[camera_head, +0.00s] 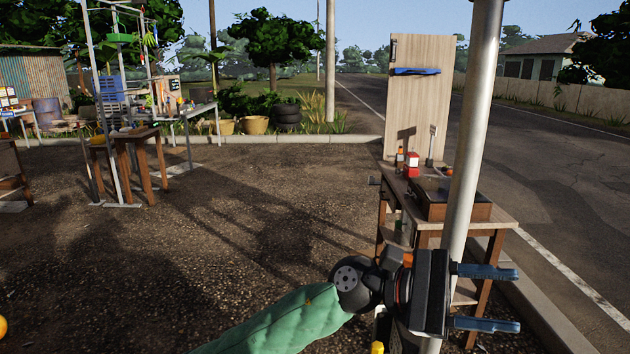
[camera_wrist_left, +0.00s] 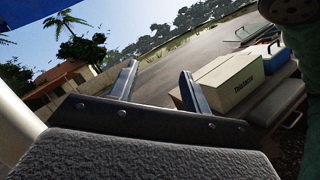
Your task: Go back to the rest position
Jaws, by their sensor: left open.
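My left gripper (camera_head: 487,298) reaches in from the bottom of the head view on a green-sleeved arm. Its two blue-grey fingers point right and stand apart, with nothing between them. In the left wrist view the same gripper (camera_wrist_left: 158,85) shows its fingers spread and empty, with road and trees behind them. In the head view it is in front of a grey metal pole (camera_head: 470,130) and low beside a wooden table (camera_head: 497,219). My right gripper is not in either view.
The wooden table holds a dark-topped box (camera_head: 455,209), a red container (camera_head: 412,165) and a tall board (camera_head: 418,105). In the left wrist view a cardboard box (camera_wrist_left: 228,85) is right of the fingers. Open gravel (camera_head: 250,215) lies left; a curb (camera_head: 535,300) runs right.

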